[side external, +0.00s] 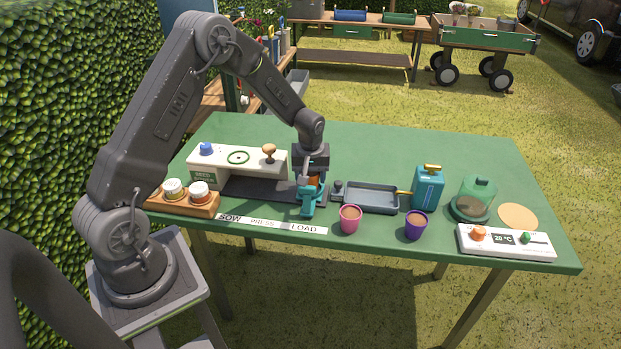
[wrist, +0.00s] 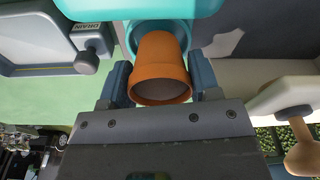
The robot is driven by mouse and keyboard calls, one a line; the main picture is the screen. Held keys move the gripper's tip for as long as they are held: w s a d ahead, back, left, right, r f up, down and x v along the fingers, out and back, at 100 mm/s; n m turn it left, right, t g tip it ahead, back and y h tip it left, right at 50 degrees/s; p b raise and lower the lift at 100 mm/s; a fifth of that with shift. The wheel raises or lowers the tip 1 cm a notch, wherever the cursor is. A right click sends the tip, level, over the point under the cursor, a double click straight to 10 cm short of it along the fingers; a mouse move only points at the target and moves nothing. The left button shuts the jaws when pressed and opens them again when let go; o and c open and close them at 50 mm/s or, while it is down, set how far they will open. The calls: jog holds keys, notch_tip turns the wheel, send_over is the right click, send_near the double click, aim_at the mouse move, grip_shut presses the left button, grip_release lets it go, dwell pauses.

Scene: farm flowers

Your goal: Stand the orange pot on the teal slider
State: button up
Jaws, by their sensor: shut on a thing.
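The orange pot (side external: 313,182) is largely hidden by my gripper in the side view. In the wrist view the pot (wrist: 160,65) sits between the two jaws, its wide rim toward the camera and its narrow end toward the teal slider (wrist: 190,8). My gripper (wrist: 160,80) is shut on the pot. In the side view my gripper (side external: 311,178) is over the teal slider (side external: 307,203), which is at the right end of a dark track, near the LOAD label. I cannot tell whether the pot's base touches the slider.
The white seed sower (side external: 235,160) stands behind the track. A grey drain tray (side external: 371,197) lies to the right. A pink pot (side external: 350,220) and a purple pot (side external: 416,226) stand near the front edge. A teal can (side external: 428,188) is further right.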

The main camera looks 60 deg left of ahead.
jog(key=shift+f, duration=0.5)
jog(key=shift+f, duration=0.15)
jog(key=o, duration=0.9)
jog(key=shift+o, duration=0.2)
notch_tip(320, 180, up, 12)
jog(key=d, duration=0.1)
jog(key=s+d+r+m+t, duration=0.1)
jog(key=s+d+r+m, duration=0.1)
jog(key=s+d+r, duration=0.3)
jog(key=s+d+r+m+t, duration=0.1)
jog(key=s+d+r+m, duration=0.3)
jog(key=r, duration=0.4)
jog(key=s+d+r+m+t, duration=0.1)
jog(key=s+d+m, duration=0.1)
jog(key=s, duration=0.6)
jog(key=s+d+r+m+t+h, duration=0.1)
jog(key=s+d+r+m, duration=0.1)
jog(key=s, duration=0.6)
jog(key=shift+s+d+m+t, duration=0.15)
jog(key=shift+d+m+t, duration=0.3)
jog(key=shift+d, duration=0.85)
